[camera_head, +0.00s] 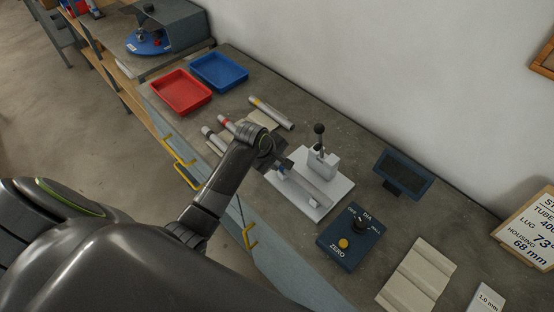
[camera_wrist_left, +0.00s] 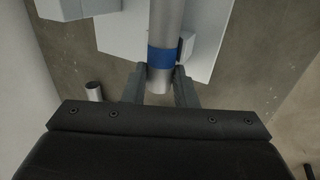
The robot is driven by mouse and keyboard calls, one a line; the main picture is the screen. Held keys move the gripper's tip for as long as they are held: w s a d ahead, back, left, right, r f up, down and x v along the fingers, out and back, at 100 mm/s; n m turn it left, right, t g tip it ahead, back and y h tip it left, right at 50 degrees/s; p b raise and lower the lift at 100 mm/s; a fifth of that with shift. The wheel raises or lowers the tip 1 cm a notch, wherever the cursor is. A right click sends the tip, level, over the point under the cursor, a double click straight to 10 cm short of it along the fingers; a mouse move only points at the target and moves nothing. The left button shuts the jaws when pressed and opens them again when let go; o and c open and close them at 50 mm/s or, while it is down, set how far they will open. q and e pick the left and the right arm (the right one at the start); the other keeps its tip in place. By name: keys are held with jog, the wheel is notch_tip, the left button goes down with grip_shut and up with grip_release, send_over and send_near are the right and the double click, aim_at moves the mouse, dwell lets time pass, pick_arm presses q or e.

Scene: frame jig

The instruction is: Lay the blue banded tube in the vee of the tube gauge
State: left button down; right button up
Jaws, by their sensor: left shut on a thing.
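The blue banded tube (camera_wrist_left: 166,20) is grey metal with a blue band near its end, best seen in the left wrist view. My left gripper (camera_wrist_left: 159,88) is shut on this tube near the banded end. In the head view, my left gripper (camera_head: 281,170) is at the left side of the tube gauge (camera_head: 328,203), a white plate with a block and a black-knobbed lever. The tube extends from the gripper over the plate, along the gauge. I cannot tell whether it touches the vee, which is largely hidden. My right gripper is not in view.
Red-banded (camera_head: 227,121), yellow-banded (camera_head: 272,114) and dark-banded tubes lie behind my left wrist. Red (camera_head: 181,92) and blue (camera_head: 219,71) trays stand farther back. A zero box (camera_head: 350,245), a dark display (camera_head: 402,175) and a ridged beige block (camera_head: 418,273) are right of the gauge.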

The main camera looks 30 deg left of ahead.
pick_arm(q)
jog(key=c, duration=1.1)
grip_release()
jog(key=b+v, duration=0.1)
jog(key=v, duration=1.6)
jog(key=shift+s+r, duration=0.15)
jog(key=shift+r, duration=0.05)
